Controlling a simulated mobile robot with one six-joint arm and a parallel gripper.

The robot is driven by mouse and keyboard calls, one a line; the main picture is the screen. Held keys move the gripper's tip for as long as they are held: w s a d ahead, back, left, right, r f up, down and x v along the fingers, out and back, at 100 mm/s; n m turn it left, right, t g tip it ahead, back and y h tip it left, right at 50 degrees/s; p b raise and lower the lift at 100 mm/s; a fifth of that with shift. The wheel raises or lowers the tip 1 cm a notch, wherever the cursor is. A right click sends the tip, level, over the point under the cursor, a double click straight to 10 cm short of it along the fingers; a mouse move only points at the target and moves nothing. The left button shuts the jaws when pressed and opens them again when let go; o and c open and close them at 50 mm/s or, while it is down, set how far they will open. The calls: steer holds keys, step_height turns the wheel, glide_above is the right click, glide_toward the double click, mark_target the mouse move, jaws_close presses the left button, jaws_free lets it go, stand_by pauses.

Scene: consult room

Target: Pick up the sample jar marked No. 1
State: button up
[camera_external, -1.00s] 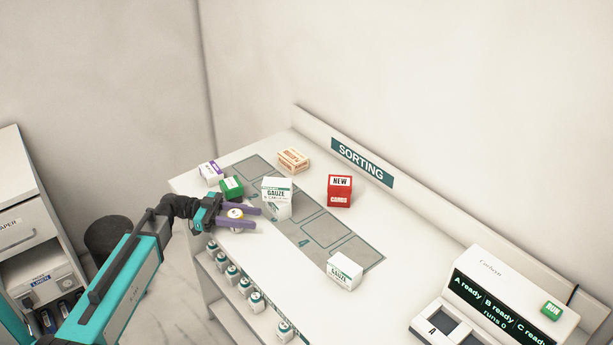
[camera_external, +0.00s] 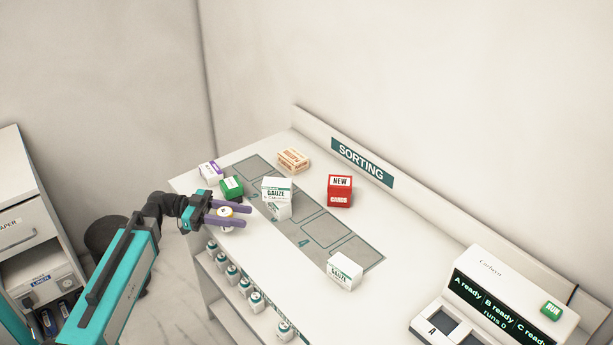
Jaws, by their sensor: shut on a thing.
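A small white jar (camera_external: 226,224) with a yellowish ring on its lid is between the purple fingers of my gripper (camera_external: 240,216), at the left front part of the sorting table. My gripper is shut on this jar, and the fingers reach past it to the right. The number on the jar is too small to read. I cannot tell whether the jar touches the table top or is just above it.
Several similar jars (camera_external: 245,286) stand on the shelf below the table's front edge. A green box (camera_external: 231,187), gauze boxes (camera_external: 277,190) and a red cards box (camera_external: 339,190) stand beyond my gripper. An analyser (camera_external: 500,296) is at right.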

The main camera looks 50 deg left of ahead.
steer(key=shift+s+d+r, duration=0.15)
steer(key=shift+s+d, duration=0.15)
steer(key=shift+s, duration=0.45)
steer(key=shift+r+p, duration=0.1)
steer(key=shift+p, duration=0.45)
steer(key=shift+s+p, duration=0.25)
steer(key=shift+p, duration=0.75)
steer(key=shift+s+r+p, duration=0.1)
steer(key=shift+s+p, duration=0.05)
steer(key=shift+p, duration=0.3)
steer(key=s+p, duration=0.1)
steer(key=p, duration=0.5)
steer(key=shift+s+d+r, duration=0.1)
steer(key=shift+s+d, duration=0.25)
steer(key=s+p, duration=0.1)
steer(key=p, duration=0.3)
steer(key=shift+d, duration=0.1)
steer(key=shift+p, duration=0.5)
